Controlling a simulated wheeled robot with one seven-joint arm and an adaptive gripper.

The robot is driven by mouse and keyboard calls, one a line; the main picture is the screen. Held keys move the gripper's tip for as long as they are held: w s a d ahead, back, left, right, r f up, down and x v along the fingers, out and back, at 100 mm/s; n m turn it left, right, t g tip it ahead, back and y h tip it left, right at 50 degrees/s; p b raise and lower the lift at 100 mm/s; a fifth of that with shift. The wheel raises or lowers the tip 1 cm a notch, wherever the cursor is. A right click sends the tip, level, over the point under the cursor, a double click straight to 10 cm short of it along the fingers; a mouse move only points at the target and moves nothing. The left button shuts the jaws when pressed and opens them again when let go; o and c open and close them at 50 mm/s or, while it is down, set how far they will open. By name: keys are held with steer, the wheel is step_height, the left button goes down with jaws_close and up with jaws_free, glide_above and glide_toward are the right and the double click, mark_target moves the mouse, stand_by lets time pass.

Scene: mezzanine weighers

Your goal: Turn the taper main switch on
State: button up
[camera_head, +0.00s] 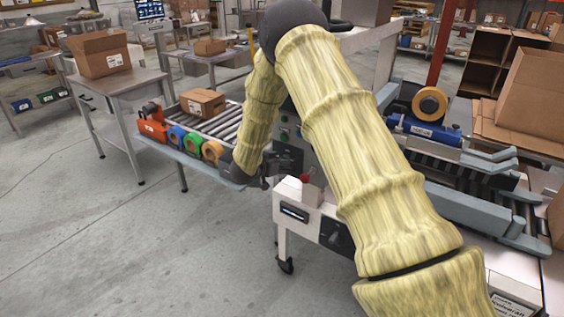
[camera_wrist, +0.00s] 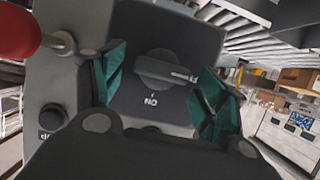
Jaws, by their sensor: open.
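The taper's main switch shows in the wrist view as a dark rotary knob (camera_wrist: 165,68) on a dark plate (camera_wrist: 150,102). Its pale-marked handle points right in the picture. An upside-down ON label is below the knob, and a partly hidden label is at its right. My gripper (camera_wrist: 160,86) is open, with one teal-padded finger on each side of the knob. I cannot tell whether either pad touches it. In the head view my gripper (camera_head: 278,168) is at the taper's grey panel, and the switch is not clearly visible there.
A red ball-ended part (camera_wrist: 18,32) is close by at left in the wrist view, with a small dark button (camera_wrist: 52,117) below it. In the head view, a roller conveyor (camera_head: 215,122) carries a carton (camera_head: 202,102), with tape rolls (camera_head: 194,144) along its edge. Open floor is at left.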

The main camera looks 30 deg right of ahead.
steer(key=c, duration=1)
steer(key=shift+f+b, duration=0.1)
steer(key=shift+b, duration=0.2)
steer(key=m+t+b, duration=0.2)
steer(key=m+b, duration=0.2)
steer(key=b, duration=0.4)
steer(key=s+f+m+t+b, duration=0.1)
steer(key=m+t+b, duration=0.2)
steer(key=b, duration=0.5)
steer(key=m+t+b, duration=0.2)
steer(key=m+b, duration=0.4)
steer(key=b, duration=0.2)
steer(key=shift+s+d+f+t, duration=0.15)
steer(key=shift+d+f+t, duration=0.15)
steer(key=shift+t, duration=0.1)
steer(key=shift+r+m, duration=0.1)
steer(key=shift+m, duration=0.2)
